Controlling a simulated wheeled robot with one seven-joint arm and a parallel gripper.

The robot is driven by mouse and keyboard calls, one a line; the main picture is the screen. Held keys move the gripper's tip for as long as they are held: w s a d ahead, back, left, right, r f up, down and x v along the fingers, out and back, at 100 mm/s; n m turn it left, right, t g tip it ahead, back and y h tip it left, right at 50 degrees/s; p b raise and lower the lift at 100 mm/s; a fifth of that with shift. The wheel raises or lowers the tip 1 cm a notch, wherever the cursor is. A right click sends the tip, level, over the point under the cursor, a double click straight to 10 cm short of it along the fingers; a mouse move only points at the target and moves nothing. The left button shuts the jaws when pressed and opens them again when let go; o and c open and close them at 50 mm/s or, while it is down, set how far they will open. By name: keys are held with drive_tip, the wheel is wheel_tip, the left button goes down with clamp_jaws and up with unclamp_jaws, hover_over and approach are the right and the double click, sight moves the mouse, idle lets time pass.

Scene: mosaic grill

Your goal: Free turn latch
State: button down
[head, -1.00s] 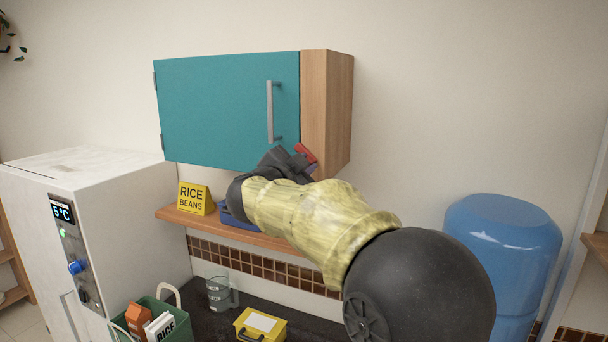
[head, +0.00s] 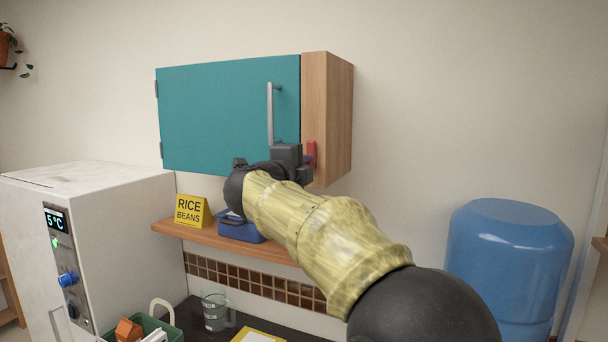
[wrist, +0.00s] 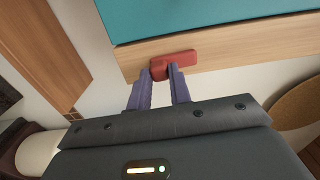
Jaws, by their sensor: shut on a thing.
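The red turn latch (head: 311,150) sits on the wooden side panel of the wall cabinet, low beside the teal door (head: 225,115). It stands upright, in line with the panel edge, and its lower part is hidden behind my gripper (head: 304,168). In the wrist view the latch (wrist: 178,64) lies along the wooden strip, clear of the teal door. My gripper's purple fingers (wrist: 163,74) are shut on one end of it. The door is shut, with a grey vertical handle (head: 270,115).
Below the cabinet, a wooden shelf (head: 185,226) holds a yellow rice and beans sign (head: 192,211) and a blue box (head: 240,230). A white fridge-like unit (head: 120,220) stands at left. A blue water jug (head: 510,260) stands at right.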

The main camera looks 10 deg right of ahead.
drive_tip(key=shift+f+m, duration=0.2)
drive_tip(key=shift+m, duration=0.1)
drive_tip(key=c, duration=1.4)
unclamp_jaws()
drive_tip(key=shift+o, duration=0.6)
drive_tip(key=shift+r, duration=0.1)
drive_tip(key=shift+s, duration=0.1)
drive_tip(key=b+v, duration=0.5)
drive_tip(key=v, duration=1.2)
drive_tip(key=shift+a, duration=0.15)
